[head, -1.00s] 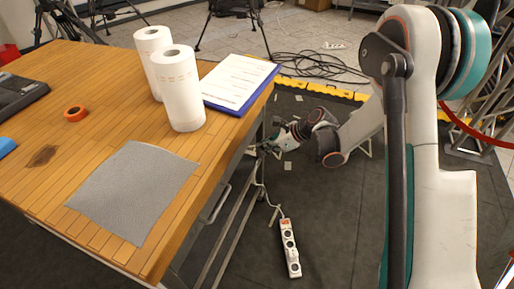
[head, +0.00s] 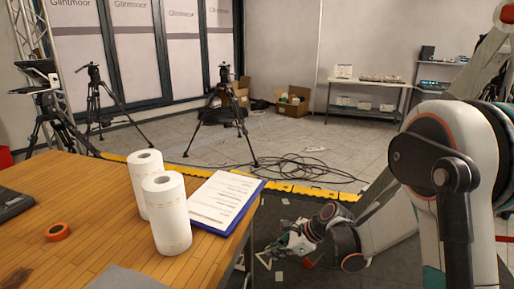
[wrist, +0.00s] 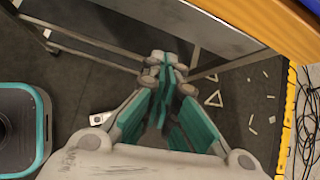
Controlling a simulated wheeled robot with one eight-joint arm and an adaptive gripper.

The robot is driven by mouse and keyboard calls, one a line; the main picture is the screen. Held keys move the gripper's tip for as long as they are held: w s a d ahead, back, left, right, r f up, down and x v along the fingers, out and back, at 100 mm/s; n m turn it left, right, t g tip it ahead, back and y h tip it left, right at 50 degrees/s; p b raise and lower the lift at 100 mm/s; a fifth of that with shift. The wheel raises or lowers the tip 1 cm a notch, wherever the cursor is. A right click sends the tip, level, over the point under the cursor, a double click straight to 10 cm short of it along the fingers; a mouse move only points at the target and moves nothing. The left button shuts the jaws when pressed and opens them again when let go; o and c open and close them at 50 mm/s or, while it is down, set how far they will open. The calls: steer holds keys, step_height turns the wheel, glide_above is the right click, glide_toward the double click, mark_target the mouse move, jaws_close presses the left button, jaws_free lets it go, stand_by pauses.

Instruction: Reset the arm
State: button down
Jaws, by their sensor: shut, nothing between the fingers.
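My gripper (head: 297,246) hangs low beside the right edge of the wooden table (head: 105,215), out over the dark floor. In the wrist view its teal-padded fingers (wrist: 163,75) come together at the tips, with nothing held between them. My arm is bent, with its elbow at the right of the head view.
On the table stand two paper rolls (head: 166,215), a clipboard (head: 225,203) and an orange tape ring (head: 58,232). The table's metal frame (wrist: 85,42) is close to my gripper. Cables (head: 300,168) and a yellow strip (head: 300,190) lie on the floor behind. Tripods (head: 222,120) stand farther back.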

steer(key=s+d+r+n+h, duration=0.25)
steer(key=s+r+n, duration=0.2)
steer(key=r, duration=0.35)
steer(key=s+d+r+n+t+h, duration=0.1)
steer(key=s+d+r+n, duration=0.2)
steer(key=s+n, duration=0.2)
steer(key=s+d+r+n+t+h, duration=0.1)
steer(key=s+d+r+n+h, duration=0.1)
steer(key=s, duration=0.7)
steer(key=s+d+r+n+t+h, duration=0.2)
steer(key=s+d+r+n, duration=0.2)
steer(key=s+d+n, duration=0.2)
steer(key=shift+s+d+r+n, duration=0.25)
steer(key=shift+s+r+n, duration=0.1)
steer(key=shift+s+n, duration=0.75)
